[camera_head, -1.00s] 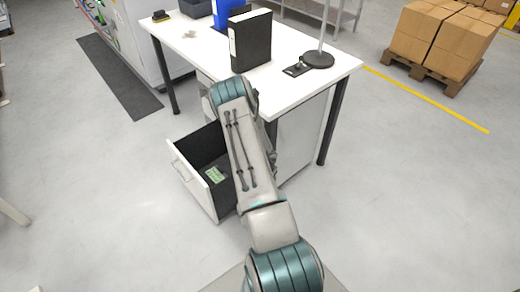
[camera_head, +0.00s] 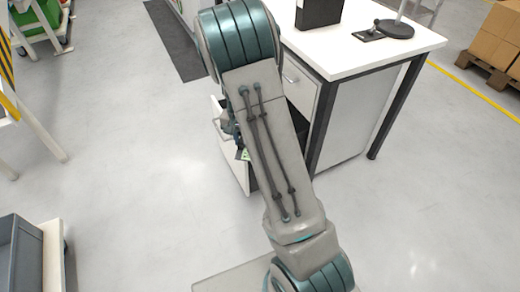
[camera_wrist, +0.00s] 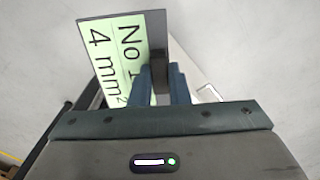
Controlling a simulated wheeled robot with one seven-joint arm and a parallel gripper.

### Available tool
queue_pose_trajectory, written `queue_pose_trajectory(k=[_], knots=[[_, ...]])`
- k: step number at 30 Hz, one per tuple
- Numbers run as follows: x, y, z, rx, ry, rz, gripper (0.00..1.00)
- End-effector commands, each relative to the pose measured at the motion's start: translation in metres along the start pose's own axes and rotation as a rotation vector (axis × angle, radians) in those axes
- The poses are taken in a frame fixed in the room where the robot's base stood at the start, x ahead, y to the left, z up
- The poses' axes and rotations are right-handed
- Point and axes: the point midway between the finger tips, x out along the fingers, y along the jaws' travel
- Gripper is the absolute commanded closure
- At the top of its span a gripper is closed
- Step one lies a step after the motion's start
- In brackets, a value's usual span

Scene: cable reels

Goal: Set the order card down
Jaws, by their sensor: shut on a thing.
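The order card (camera_wrist: 112,50), light green with black print reading "No" and "4 mm²", is between the fingers of my gripper (camera_wrist: 162,84) in the wrist view. My gripper is shut on it, and a dark grey edge or backing runs along its right side. In the head view a small green bit of the card (camera_head: 244,154) shows left of my arm, near the open lower drawer (camera_head: 234,172). My arm hides most of the gripper and much of the drawer there.
A grey bin (camera_head: 22,255) is at lower left. Open floor lies left of the drawer.

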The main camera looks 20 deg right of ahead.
Motion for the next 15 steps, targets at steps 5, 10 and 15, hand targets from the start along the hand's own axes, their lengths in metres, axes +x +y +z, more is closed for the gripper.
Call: queue_pose_trajectory(k=[5,10,15], knots=[[-0.009,-0.013,0.018,-0.28,0.003,-0.002,1.0],[-0.018,-0.02,0.031,-0.487,0.002,-0.002,1.0],[-0.031,-0.024,0.038,-0.576,-0.004,0.001,1.0]])
